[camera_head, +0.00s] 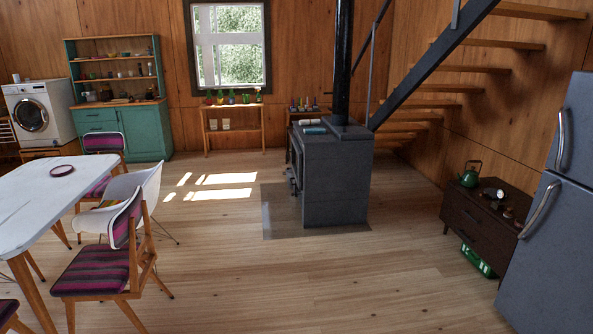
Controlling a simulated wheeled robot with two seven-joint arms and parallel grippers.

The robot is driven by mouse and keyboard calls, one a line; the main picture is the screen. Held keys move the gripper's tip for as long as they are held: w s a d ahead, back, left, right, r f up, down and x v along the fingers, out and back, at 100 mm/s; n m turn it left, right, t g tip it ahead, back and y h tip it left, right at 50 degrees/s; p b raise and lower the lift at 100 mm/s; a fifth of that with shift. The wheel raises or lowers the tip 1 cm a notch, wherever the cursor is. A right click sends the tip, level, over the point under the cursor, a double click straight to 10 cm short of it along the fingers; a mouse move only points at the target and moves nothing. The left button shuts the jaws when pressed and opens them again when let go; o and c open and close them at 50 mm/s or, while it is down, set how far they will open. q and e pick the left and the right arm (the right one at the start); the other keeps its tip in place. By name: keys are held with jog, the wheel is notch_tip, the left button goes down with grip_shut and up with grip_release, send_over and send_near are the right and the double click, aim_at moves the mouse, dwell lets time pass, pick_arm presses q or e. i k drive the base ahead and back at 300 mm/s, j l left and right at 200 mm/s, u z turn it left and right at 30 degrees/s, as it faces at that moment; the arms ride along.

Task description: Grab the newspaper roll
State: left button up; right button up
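Small pale, bluish roll-like items (314,130) lie on the flat top of the dark grey stove (336,185) in the middle of the room. They are too small to tell for certain whether one is the newspaper roll. Neither of my grippers is in view, and nothing shows of my arms.
A white table (40,196) with chairs, including a striped one (97,271), stands at the left. A dark low cabinet (478,226) with a green kettle (470,174) and a grey fridge (555,230) stand at the right. The wooden floor (330,285) before the stove is clear.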

aim_at(302, 122)
jog(key=i, duration=2.7)
jog(key=i+z, duration=0.1)
jog(key=i, duration=0.65)
jog(key=i+j+z, duration=0.1)
jog(key=i, duration=0.65)
jog(key=i+j, duration=0.25)
jog(key=i, duration=0.5)
jog(key=i+j, duration=0.3)
jog(key=j, duration=0.15)
jog(key=i+j, duration=0.25)
jog(key=j, duration=0.15)
jog(key=i+j, duration=0.3)
jog(key=j, duration=0.15)
jog(key=i+j+z, duration=0.1)
jog(key=i+j, duration=0.15)
jog(key=j, duration=0.15)
jog(key=i+j, duration=0.4)
jog(key=i, duration=0.2)
jog(key=i+j, duration=0.4)
jog(key=i, duration=0.15)
jog(key=i+l, duration=0.75)
jog(key=i, duration=0.05)
